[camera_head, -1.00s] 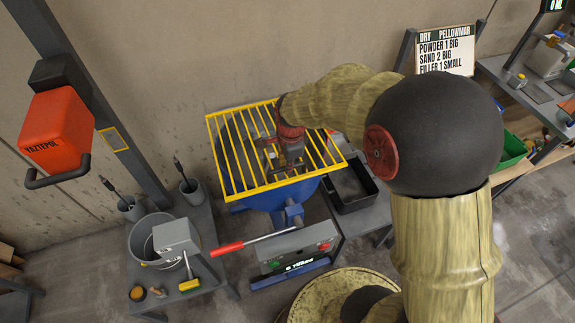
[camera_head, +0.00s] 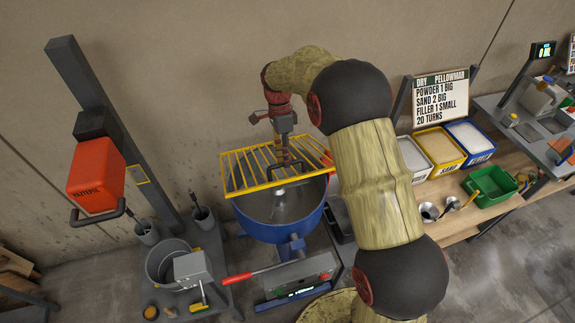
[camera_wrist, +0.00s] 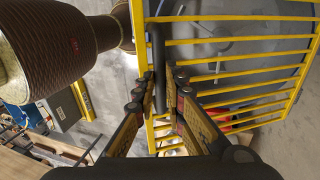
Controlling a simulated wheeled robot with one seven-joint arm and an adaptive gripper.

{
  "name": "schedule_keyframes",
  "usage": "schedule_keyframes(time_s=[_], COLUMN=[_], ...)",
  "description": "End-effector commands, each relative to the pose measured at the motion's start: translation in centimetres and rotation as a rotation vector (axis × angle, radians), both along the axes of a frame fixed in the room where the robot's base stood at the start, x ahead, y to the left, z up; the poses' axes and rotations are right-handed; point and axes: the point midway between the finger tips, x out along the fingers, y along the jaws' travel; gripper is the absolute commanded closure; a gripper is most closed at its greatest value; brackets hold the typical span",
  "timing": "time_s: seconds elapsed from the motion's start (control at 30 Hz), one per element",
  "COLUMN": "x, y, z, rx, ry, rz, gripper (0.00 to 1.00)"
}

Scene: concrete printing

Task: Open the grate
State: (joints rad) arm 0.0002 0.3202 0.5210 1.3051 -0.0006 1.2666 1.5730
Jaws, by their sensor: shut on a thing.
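The yellow barred grate (camera_head: 258,189) is tilted up over the blue mixing drum (camera_head: 275,233), its near edge lifted clear of the rim. The drum's grey inside shows below that edge. My gripper (camera_head: 285,157) is above the grate, shut on its dark handle. In the wrist view, the yellow grate (camera_wrist: 240,41) fills the right side, and the dark handle (camera_wrist: 159,50) runs between the fingers of my gripper (camera_wrist: 162,84). The fingers hide part of the handle.
A control box with a red lever (camera_head: 237,279) stands in front of the drum. A bucket (camera_head: 165,262) is on the left stand, below an orange box (camera_head: 96,180). On the right bench are material bins (camera_head: 447,145) and a green tray (camera_head: 490,187). The wall is close behind.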

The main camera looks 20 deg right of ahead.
Motion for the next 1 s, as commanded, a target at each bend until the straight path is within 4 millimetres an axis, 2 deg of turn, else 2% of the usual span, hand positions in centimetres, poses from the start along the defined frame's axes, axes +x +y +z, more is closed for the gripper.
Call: schedule_keyframes(time_s=[0.03, 0.3, 0.83, 0.87, 1.0], x=[0.7, 2.1, 2.5, 2.5, 2.4], y=[0.0, 0.0, 0.0, 0.0, 0.0], z=[0.9, 2.3, 2.4, 2.4, 2.4], rx=[0.000, 0.000, 0.000, 0.000, 0.000], ry=[-0.008, -0.010, -0.013, -0.013, -0.011], rz=[0.000, 0.000, 0.001, 0.001, 0.000], gripper=[1.00, 1.00, 1.00, 0.87, 0.79])
